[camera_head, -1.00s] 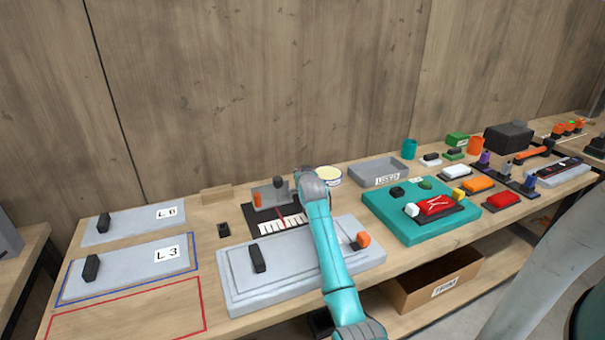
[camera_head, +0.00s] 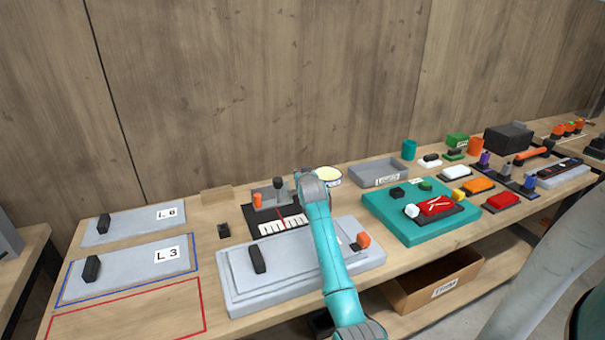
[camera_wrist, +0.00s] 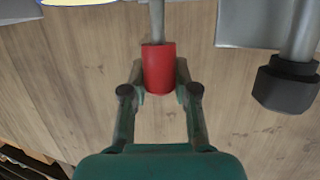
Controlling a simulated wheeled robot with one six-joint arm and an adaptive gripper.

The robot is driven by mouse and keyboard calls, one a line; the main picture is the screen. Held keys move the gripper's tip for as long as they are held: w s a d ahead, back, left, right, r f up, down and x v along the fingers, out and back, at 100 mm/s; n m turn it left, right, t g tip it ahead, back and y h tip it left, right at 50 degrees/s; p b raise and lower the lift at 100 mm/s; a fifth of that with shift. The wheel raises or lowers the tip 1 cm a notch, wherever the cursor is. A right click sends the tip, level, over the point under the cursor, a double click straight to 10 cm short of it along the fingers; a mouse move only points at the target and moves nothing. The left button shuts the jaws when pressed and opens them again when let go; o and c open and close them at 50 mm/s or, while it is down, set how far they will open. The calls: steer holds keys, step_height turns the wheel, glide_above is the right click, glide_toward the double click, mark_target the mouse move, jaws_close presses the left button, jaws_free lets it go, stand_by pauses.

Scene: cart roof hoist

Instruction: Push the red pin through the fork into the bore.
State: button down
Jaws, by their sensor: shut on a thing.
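In the wrist view my gripper (camera_wrist: 160,92) is shut on the red head of the pin (camera_wrist: 159,68). The pin's thin grey shank (camera_wrist: 157,20) runs away from the jaws to the top edge, where its tip is out of the frame. In the head view my wrist (camera_head: 318,182) stands over the bench and hides the jaws and the pin. A grey upright block (camera_head: 268,198) with an orange piece stands just left of my wrist. I cannot make out the fork or the bore in either view.
A black-knobbed lever (camera_wrist: 286,85) hangs close right of my jaws in the wrist view. A black mat with a white scale (camera_head: 284,224) lies below the block. A stepped grey plate (camera_head: 245,284) and a teal board (camera_head: 392,222) flank my arm.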

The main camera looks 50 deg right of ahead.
steer(key=shift+s+a+f, duration=0.1)
steer(key=shift+s+f, duration=0.05)
steer(key=shift+f, duration=0.45)
steer(key=shift+s+f, duration=0.1)
steer(key=shift+f, duration=0.5)
steer(key=shift+r+g, duration=0.3)
steer(key=shift+w+a+r, duration=0.1)
steer(key=shift+w+r, duration=0.25)
stand_by(0.6)
